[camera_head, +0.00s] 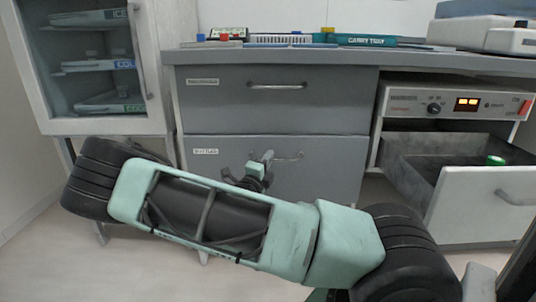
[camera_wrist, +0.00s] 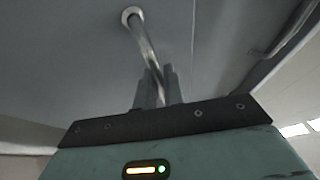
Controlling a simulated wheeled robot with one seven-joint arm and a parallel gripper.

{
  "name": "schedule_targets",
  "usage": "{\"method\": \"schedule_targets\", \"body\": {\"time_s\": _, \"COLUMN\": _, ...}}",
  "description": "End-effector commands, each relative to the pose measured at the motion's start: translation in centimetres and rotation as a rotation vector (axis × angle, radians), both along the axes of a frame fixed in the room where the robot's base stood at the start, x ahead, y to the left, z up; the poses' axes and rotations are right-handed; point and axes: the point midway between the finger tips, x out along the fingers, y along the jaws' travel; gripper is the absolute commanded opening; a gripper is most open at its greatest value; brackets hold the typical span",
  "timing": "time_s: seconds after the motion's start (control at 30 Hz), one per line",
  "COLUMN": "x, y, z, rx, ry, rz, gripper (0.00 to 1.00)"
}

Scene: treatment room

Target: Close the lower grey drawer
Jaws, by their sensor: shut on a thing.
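The lower grey drawer (camera_head: 325,178) is below the upper grey drawer in the head view. Its front looks about flush with the cabinet, though my arm hides part of it and a small gap is hard to judge. Its bar handle (camera_head: 290,156) is partly hidden by my gripper (camera_head: 264,160). In the wrist view, my gripper's fingers (camera_wrist: 155,88) are shut around the metal bar handle (camera_wrist: 143,42), close to the grey front (camera_wrist: 80,60).
The upper grey drawer (camera_head: 330,105) is shut. At right, a white-fronted drawer (camera_head: 490,208) stands open under a control panel (camera_head: 455,103), with a green item (camera_head: 495,160) inside. A glass-doored cabinet (camera_head: 95,65) stands at left. Trays lie on the counter (camera_head: 300,57).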

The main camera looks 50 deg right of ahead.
Motion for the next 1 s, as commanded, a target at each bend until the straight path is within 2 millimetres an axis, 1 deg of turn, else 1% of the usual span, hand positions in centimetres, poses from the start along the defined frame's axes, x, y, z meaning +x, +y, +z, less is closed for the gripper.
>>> {"method": "schedule_targets", "body": {"time_s": 0.03, "x": 0.7, "y": 0.1, "z": 1.2, "rx": -0.011, "ry": -0.004, "rz": 0.014, "gripper": 0.00}}
{"method": "schedule_targets", "body": {"time_s": 0.17, "x": 1.2, "y": -0.4, "z": 1.3, "rx": -0.013, "ry": -0.005, "rz": 0.016, "gripper": 0.00}}
{"method": "schedule_targets", "body": {"time_s": 0.5, "x": 1.8, "y": -1.4, "z": 0.6, "rx": -0.008, "ry": -0.007, "rz": 0.017, "gripper": 0.00}}
{"method": "schedule_targets", "body": {"time_s": 0.87, "x": 1.8, "y": -1.6, "z": 0.2, "rx": -0.006, "ry": -0.006, "rz": 0.015, "gripper": 0.00}}
{"method": "schedule_targets", "body": {"time_s": 0.9, "x": 1.7, "y": -1.6, "z": 0.2, "rx": -0.004, "ry": -0.006, "rz": 0.014, "gripper": 0.21}}
{"method": "schedule_targets", "body": {"time_s": 0.93, "x": 1.7, "y": -1.6, "z": 0.2, "rx": -0.004, "ry": -0.006, "rz": 0.014, "gripper": 0.29}}
{"method": "schedule_targets", "body": {"time_s": 1.0, "x": 1.6, "y": -1.7, "z": 0.1, "rx": -0.003, "ry": -0.005, "rz": 0.012, "gripper": 0.31}}
